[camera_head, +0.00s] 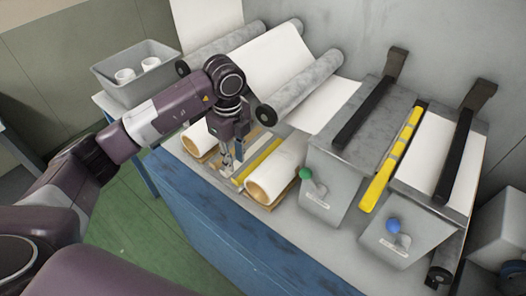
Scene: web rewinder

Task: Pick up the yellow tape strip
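A narrow yellow strip (258,160) lies between two paper rolls on the blue workbench, just right of my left gripper. My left gripper (233,158) points down over the bench beside this strip. Its small fingertips look apart with nothing seen between them; whether they touch the strip is unclear. A longer, thicker yellow bar (377,188) with grey marks lies between the two grey machine units on the right. My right gripper is out of view.
Paper rolls (272,178) and (201,138) lie either side of the gripper. Grey rollers (305,84) with white web stand behind. A grey bin (150,78) holds white cups.

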